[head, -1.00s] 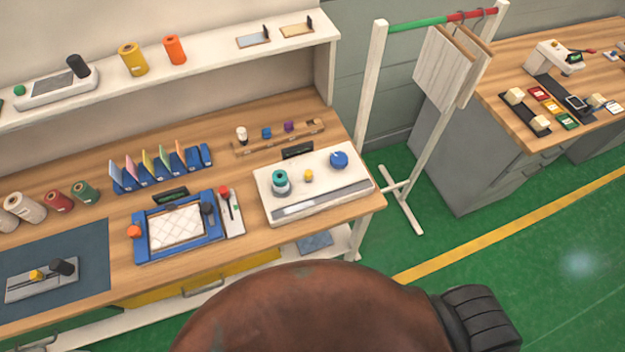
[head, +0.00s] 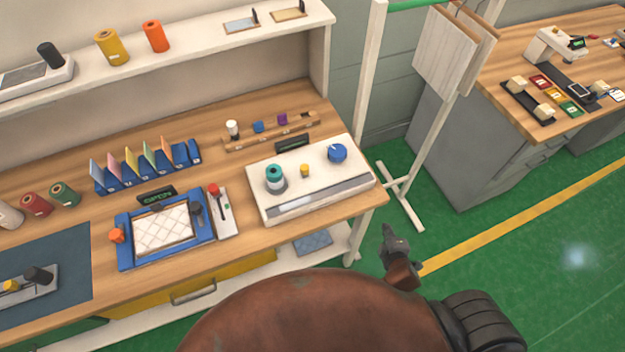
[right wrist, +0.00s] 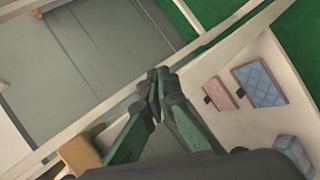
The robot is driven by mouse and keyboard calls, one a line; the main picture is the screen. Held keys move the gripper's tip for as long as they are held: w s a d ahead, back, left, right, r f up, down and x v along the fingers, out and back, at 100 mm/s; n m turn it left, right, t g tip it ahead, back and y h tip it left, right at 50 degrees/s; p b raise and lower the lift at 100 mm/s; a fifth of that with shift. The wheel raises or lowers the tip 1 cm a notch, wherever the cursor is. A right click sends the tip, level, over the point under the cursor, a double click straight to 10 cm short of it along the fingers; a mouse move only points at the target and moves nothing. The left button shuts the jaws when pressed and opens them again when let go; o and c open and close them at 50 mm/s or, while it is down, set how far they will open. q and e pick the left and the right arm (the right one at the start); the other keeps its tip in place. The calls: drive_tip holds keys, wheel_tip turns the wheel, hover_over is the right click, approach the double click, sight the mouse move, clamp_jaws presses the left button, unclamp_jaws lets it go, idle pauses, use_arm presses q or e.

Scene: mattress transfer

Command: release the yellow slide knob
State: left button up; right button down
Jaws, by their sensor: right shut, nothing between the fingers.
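A small yellow knob (head: 304,170) stands on the white panel, between a teal-topped cylinder (head: 274,178) and a blue knob (head: 337,153). Another yellow knob (head: 11,285) sits on a grey plate at the lower left edge, beside a black handle. I cannot tell which is the slide knob. My right gripper (head: 388,232) is shut and empty, off the bench's right front corner and apart from both knobs. Its closed fingertips show in the right wrist view (right wrist: 160,77), with no yellow knob there. My left gripper is not in view.
A quilted pad in a blue frame (head: 124,255) lies on the wooden bench, left of the white panel (head: 262,205). A white rack post (head: 368,80) stands right of the bench. The green floor (head: 500,290) at right is clear.

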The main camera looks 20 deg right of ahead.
sight(307, 171)
wheel_tip(307, 171, up, 18)
drive_tip(key=w+a+f+n+t+b, duration=0.1)
drive_tip(key=w+n+t, duration=0.1)
drive_tip(key=n+t, duration=0.4)
drive_tip(key=a+r+n+y, duration=0.2)
drive_tip(key=a+n+y, duration=0.2)
drive_tip(key=a+n, duration=0.5)
drive_tip(key=a+r+n+t+y, duration=0.1)
drive_tip(key=a+r+n+y, duration=0.2)
drive_tip(key=a+n, duration=0.6)
drive_tip(key=n+y, duration=0.1)
drive_tip(key=n, duration=0.2)
drive_tip(key=shift+s+r+y, duration=0.2)
drive_tip(key=shift+s+y, duration=0.05)
drive_tip(key=shift+y, duration=0.15)
drive_tip(key=p+x, duration=0.1)
drive_tip(key=x, duration=0.3)
drive_tip(key=p+x, duration=0.2)
drive_tip(key=x, duration=0.2)
drive_tip(key=p+x, duration=0.2)
drive_tip(key=x, duration=0.2)
drive_tip(key=shift+w+r, duration=0.3)
drive_tip(key=shift+w, duration=0.1)
drive_tip(key=shift+w+a+f, duration=0.15)
drive_tip(key=shift+w, duration=0.45)
